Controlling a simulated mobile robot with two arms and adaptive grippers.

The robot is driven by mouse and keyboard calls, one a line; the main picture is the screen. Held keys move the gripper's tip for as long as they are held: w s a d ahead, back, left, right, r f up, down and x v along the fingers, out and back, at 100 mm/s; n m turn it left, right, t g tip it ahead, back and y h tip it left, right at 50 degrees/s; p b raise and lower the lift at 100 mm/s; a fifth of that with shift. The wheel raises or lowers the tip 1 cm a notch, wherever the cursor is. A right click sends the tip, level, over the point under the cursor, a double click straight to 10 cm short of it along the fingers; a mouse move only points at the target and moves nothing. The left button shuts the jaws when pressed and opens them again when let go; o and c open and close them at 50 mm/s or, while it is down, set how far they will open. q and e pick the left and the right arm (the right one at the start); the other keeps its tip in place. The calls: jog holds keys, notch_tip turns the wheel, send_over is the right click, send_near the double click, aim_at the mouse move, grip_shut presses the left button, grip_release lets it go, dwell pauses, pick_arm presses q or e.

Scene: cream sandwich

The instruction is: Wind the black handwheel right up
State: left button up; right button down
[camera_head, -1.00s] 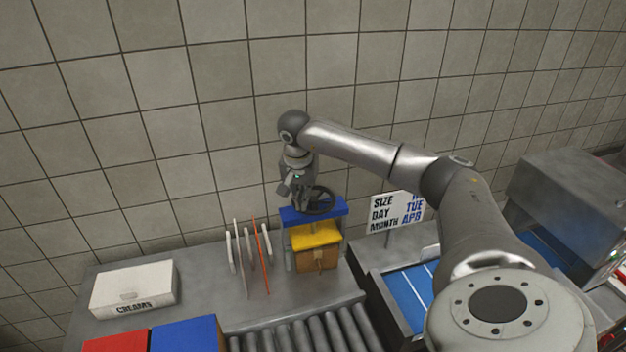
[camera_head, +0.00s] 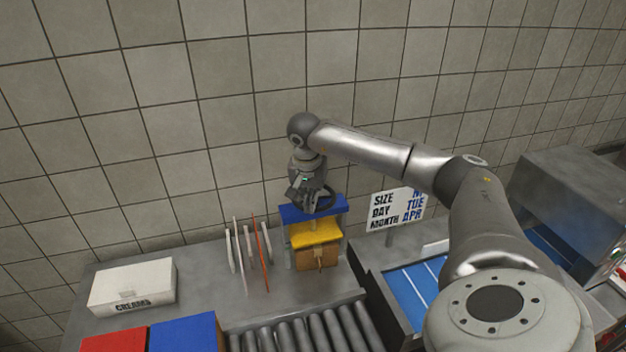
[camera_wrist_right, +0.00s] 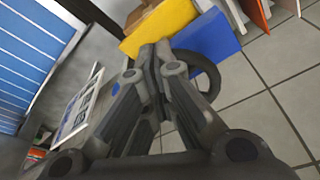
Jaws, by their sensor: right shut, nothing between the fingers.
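The black handwheel (camera_head: 331,199) sits on top of a small press with a blue top beam (camera_head: 292,214). In the head view my right gripper hides much of it; in the wrist view part of its rim (camera_wrist_right: 210,78) shows beside my fingers. Below the beam is a yellow plate (camera_head: 315,237), over a brown block (camera_head: 308,262). My right gripper (camera_head: 315,208) points down at the wheel, its fingers shut together with nothing between them. Whether they touch the rim I cannot tell. My left gripper is not in view.
Upright white and orange dividers (camera_head: 243,265) stand close left of the press. A white CREAMS box (camera_head: 130,287) lies farther left. A roller conveyor (camera_head: 300,332) is in front. A SIZE DAY MONTH sign (camera_head: 380,212) stands to the right. The tiled wall is behind.

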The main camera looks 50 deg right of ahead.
aim_at(327, 204)
jog(key=shift+s+f, duration=0.15)
jog(key=shift+s+d, duration=0.7)
jog(key=shift+d, duration=0.15)
jog(key=shift+s+d+b, duration=0.2)
jog(key=shift+d, duration=0.3)
jog(key=shift+s+d+b, duration=0.15)
jog(key=shift+d, duration=0.3)
jog(key=shift+w+r+p, duration=0.25)
jog(key=shift+r+p, duration=0.8)
jog(key=shift+r, duration=0.25)
jog(key=shift+s, duration=0.15)
